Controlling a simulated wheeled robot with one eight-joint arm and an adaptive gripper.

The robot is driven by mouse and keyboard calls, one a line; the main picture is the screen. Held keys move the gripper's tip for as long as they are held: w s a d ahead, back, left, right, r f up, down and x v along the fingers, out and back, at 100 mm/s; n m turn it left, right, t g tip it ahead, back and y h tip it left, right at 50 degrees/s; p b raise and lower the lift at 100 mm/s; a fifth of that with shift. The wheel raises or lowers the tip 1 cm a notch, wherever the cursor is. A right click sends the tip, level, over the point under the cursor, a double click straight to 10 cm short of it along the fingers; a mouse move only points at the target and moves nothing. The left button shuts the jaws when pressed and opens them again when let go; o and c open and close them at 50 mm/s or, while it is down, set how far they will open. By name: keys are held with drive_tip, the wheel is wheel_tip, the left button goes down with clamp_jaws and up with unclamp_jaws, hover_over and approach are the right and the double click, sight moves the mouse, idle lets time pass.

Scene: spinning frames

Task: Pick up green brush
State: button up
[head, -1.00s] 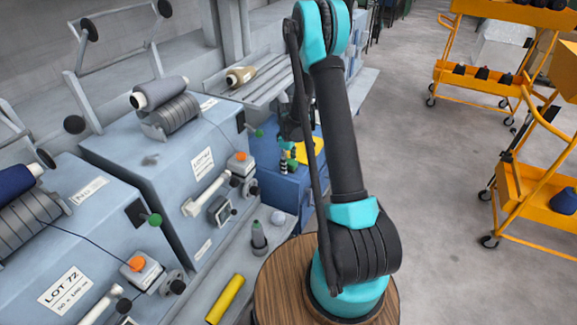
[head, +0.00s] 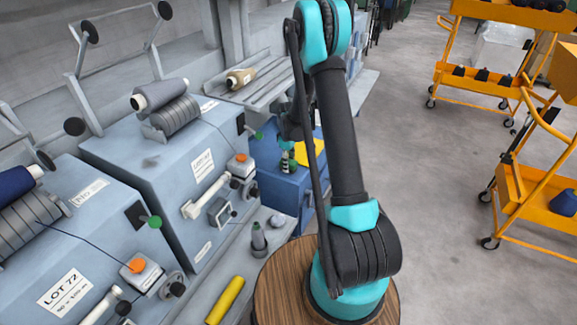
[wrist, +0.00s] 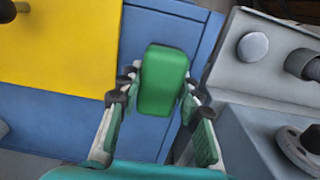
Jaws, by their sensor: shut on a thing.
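The green brush (wrist: 163,80) shows in the wrist view as a green block with rounded corners. It sits between the two fingers of my gripper (wrist: 160,88), which is shut on it. Only the block-shaped end of the brush faces the camera; its other parts are hidden. In the head view, my gripper (head: 287,162) is small, dark and partly hidden by my arm. It is over the blue cabinet, beside the yellow sheet. The brush cannot be made out clearly there.
The blue cabinet (head: 280,190) bears a yellow sheet (head: 309,152). Grey-blue spinning machines (head: 168,160) stand at left. Orange trolleys (head: 508,185) stand at right, with open floor between.

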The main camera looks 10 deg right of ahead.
wheel_tip(320, 180, up, 19)
idle(0.4)
drive_tip(key=shift+r, duration=0.1)
